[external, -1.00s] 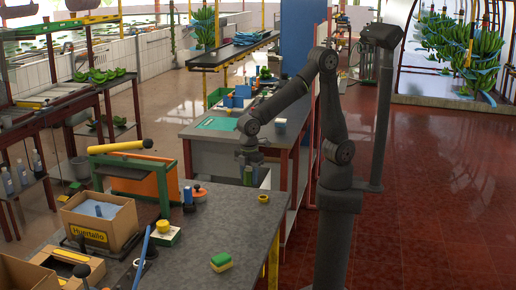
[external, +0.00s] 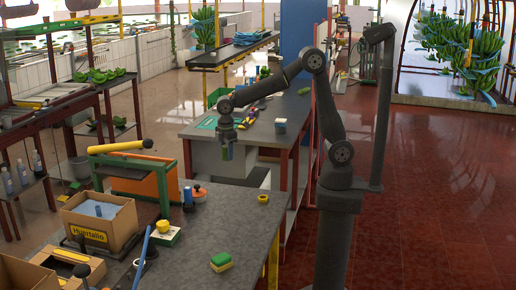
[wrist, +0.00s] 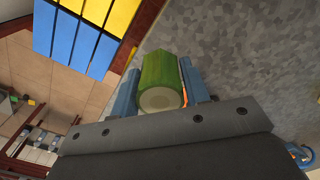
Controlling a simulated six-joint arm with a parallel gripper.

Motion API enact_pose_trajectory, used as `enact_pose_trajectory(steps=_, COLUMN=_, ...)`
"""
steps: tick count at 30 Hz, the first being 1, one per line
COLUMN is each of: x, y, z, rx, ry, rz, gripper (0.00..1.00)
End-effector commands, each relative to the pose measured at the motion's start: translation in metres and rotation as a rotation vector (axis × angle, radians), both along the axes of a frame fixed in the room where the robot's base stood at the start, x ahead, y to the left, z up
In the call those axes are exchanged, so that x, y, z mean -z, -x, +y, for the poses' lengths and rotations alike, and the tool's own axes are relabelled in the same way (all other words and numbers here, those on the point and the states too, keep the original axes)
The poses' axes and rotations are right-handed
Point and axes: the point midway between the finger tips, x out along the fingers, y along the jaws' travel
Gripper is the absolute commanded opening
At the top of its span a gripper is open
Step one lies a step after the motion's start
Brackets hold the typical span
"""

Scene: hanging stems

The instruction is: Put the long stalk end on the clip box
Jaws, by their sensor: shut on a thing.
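A short green stalk piece (wrist: 160,75) with a pale round cut end sits between the two blue fingers of my gripper (wrist: 160,88) in the wrist view. My gripper is shut on it. In the external view my gripper (external: 227,154) points down at the near side of the grey far table, with a little green showing at its fingers. I cannot tell for sure which thing is the clip box. A panel of yellow and blue blocks (wrist: 85,32) shows at the upper left of the wrist view.
A small blue-topped block (external: 280,126) is on the far table.

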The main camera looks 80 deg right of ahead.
Motion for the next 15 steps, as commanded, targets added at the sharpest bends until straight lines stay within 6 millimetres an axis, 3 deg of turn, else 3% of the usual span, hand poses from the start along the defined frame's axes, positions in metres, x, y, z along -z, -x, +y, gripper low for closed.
enact_pose_trajectory(steps=6, x=-0.008, y=-0.042, z=-0.082, rx=0.152, ry=0.000, rz=0.000, gripper=0.18)
enact_pose_trajectory(steps=15, x=-0.019, y=-0.073, z=-0.203, rx=0.348, ry=0.000, rz=0.000, gripper=0.18)
